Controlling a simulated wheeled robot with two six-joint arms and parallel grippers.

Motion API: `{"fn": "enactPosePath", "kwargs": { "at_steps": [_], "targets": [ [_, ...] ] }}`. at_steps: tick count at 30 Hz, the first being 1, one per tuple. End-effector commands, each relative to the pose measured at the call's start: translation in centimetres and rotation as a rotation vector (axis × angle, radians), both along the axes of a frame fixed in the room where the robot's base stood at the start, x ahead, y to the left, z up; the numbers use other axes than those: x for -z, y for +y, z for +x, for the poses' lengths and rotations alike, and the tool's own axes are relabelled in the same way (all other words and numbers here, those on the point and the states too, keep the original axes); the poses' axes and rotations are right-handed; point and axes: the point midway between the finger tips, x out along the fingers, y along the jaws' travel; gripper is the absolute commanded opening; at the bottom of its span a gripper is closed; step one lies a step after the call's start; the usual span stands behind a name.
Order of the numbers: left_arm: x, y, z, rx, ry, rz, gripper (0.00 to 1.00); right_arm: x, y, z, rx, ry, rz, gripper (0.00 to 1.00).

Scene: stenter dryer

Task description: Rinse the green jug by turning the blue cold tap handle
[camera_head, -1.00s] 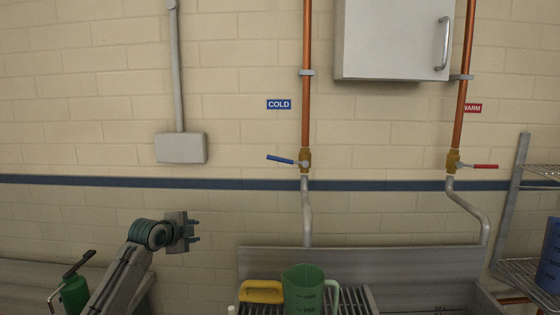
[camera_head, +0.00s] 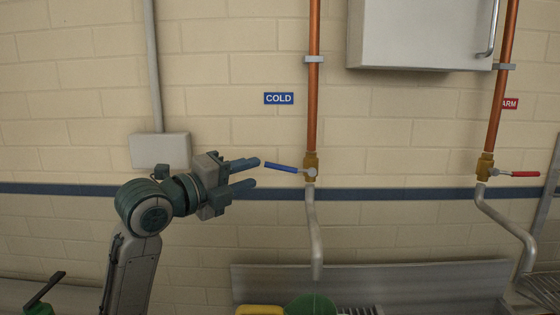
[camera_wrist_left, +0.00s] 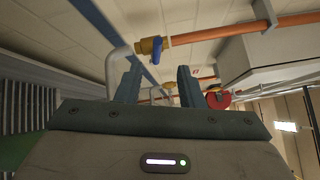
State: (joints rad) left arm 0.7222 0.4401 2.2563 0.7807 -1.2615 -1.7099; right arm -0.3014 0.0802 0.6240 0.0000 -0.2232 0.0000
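The blue cold tap handle (camera_head: 281,167) sticks out to the left from the brass valve on the copper pipe, under the COLD sign (camera_head: 279,98). My left gripper (camera_head: 250,173) is open, just left of the handle's tip, with its upper finger near the tip; I cannot tell whether they touch. In the left wrist view the blue handle (camera_wrist_left: 156,53) shows beyond and between the two spread fingers (camera_wrist_left: 160,82). The green jug (camera_head: 311,305) shows only its top at the bottom edge, below the cold spout (camera_head: 317,262). My right gripper is not in view.
A red warm tap handle (camera_head: 525,174) is on the right pipe. A white wall cabinet (camera_head: 415,40) hangs between the pipes. A yellow object (camera_head: 260,310) is beside the jug. A grey wall box (camera_head: 160,150) is behind my left arm. A green can (camera_head: 38,305) is at lower left.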

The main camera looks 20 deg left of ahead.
Motion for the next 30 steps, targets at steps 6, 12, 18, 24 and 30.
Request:
{"fn": "enactPosePath", "kwargs": {
  "at_steps": [6, 12, 18, 24, 30],
  "targets": [
    [-0.3, -1.5, 2.7, 0.003, 0.006, -0.007, 0.35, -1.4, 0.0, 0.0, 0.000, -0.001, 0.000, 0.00],
    [-0.3, -2.9, 5.5, 0.002, 0.006, -0.006, 0.35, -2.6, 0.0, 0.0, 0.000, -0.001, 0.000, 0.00],
    [-0.2, -4.1, 7.7, 0.001, 0.006, -0.004, 0.35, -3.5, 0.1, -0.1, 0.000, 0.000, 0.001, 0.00],
    [0.0, -4.6, 8.6, 0.000, 0.005, 0.000, 0.35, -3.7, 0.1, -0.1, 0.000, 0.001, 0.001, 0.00],
    [0.1, -4.6, 8.7, -0.001, 0.004, 0.000, 0.35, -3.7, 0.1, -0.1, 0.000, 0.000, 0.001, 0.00]
  ]
}}
